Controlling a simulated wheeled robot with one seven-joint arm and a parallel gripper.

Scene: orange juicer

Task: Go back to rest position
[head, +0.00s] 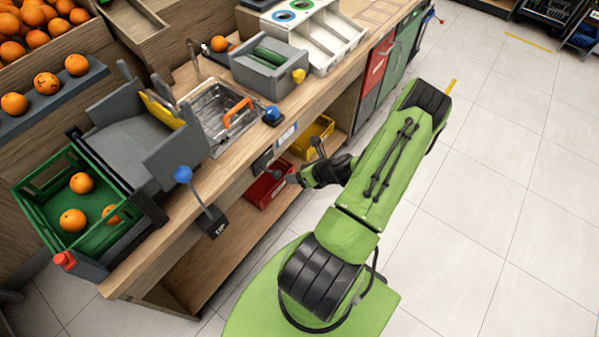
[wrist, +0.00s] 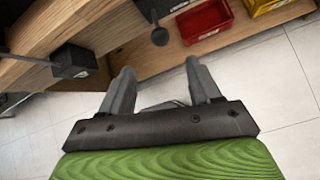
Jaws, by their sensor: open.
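My gripper (head: 304,172) is at the end of my green arm, in front of the counter's open lower shelf in the head view. In the wrist view my gripper (wrist: 161,88) shows two grey fingers spread apart with nothing between them. The arm is bent over my green base, and the gripper points toward the counter. The fingertips are small and partly hard to make out in the head view.
A red bin (head: 268,188) and a yellow bin (head: 312,136) sit below. Tiled floor (head: 500,200) is clear at right.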

